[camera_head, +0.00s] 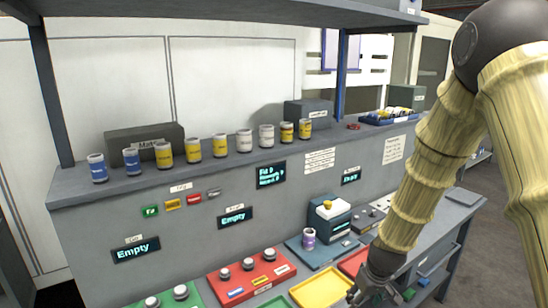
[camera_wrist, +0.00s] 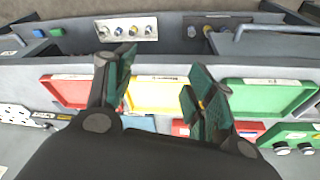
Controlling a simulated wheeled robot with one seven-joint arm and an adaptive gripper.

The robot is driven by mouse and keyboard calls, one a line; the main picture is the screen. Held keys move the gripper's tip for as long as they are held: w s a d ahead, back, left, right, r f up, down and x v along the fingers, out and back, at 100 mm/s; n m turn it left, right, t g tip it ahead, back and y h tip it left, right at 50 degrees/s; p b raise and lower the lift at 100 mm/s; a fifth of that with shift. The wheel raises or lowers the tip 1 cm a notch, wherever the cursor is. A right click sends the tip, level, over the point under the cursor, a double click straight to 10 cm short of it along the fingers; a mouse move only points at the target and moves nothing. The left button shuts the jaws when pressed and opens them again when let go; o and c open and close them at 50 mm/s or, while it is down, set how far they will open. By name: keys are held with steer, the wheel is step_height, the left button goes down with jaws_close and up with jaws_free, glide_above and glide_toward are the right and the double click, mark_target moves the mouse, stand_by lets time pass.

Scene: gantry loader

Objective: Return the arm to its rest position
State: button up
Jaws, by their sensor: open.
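My arm (camera_head: 418,165) comes down from the upper right in the head view, wrapped in a pale ribbed sleeve. My gripper (camera_head: 368,292) is low at the bottom right of the head view, near the yellow tray (camera_head: 318,288) and partly cut off by the frame edge. In the wrist view my gripper (camera_wrist: 160,92) has its two green-padded fingers apart, with nothing between them. The yellow tray (camera_wrist: 162,96) lies beyond the fingers, with a red tray (camera_wrist: 68,90) at left and a green tray (camera_wrist: 268,97) at right.
A long shelf (camera_head: 80,192) holds several cans (camera_head: 193,147) in a row. A small machine (camera_head: 327,222) with a purple-labelled can (camera_head: 309,239) stands on the bench. A red button panel (camera_head: 250,275) lies left of the yellow tray. An overhead shelf (camera_head: 200,12) spans the top.

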steer(key=s+f+m+g+b, duration=0.1)
steer(key=s+f, duration=0.6)
steer(key=f, duration=0.2)
steer(key=s+f+b, duration=0.1)
steer(key=s+f, duration=0.6)
steer(key=f, duration=0.2)
steer(key=s+a+f+m+g+b, duration=0.1)
steer(key=s+f, duration=0.5)
steer(key=s, duration=0.6)
steer(key=s+a+f+m+g+b, duration=0.1)
steer(key=s+f, duration=0.5)
steer(key=s, duration=0.6)
steer(key=shift+s+a+f+b, duration=0.2)
steer(key=shift+a+f+b, duration=0.1)
steer(key=shift+a+f, duration=0.15)
